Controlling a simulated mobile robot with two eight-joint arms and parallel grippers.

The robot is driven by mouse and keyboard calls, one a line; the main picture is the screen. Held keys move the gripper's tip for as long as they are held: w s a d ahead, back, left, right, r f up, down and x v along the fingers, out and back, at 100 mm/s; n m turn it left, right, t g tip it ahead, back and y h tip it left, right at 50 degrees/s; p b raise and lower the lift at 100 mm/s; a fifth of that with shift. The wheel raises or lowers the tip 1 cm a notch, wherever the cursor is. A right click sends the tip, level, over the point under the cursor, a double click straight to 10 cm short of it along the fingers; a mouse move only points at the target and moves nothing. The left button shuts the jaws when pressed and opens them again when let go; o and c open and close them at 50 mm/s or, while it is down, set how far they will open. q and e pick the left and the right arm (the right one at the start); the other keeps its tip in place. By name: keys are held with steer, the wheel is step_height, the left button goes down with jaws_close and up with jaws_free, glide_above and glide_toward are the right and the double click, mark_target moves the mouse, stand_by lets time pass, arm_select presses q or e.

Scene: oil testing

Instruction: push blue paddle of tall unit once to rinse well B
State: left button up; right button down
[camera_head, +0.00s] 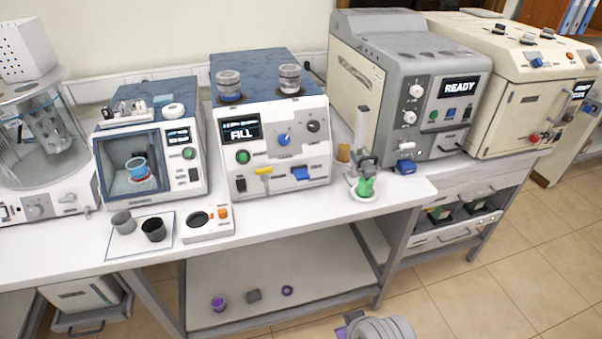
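A white unit with a blue top (270,125) stands mid-bench, and its screen reads FILL. Its front has a blue paddle (302,173) at lower right and a yellow paddle (263,171) to the left of it. Two clear-topped wells (229,85) sit on its top; I cannot read which is B. The taller grey unit (400,85) to the right reads READY and also has a blue paddle (405,166) low at its front. Nothing touches either blue paddle. Neither of my grippers shows; only a grey part, probably of my arm, is at the bottom edge.
A stand with a green piece (365,187) is between the two units, near the bench edge. Small items, one a purple cup (218,303), lie on the lower shelf.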

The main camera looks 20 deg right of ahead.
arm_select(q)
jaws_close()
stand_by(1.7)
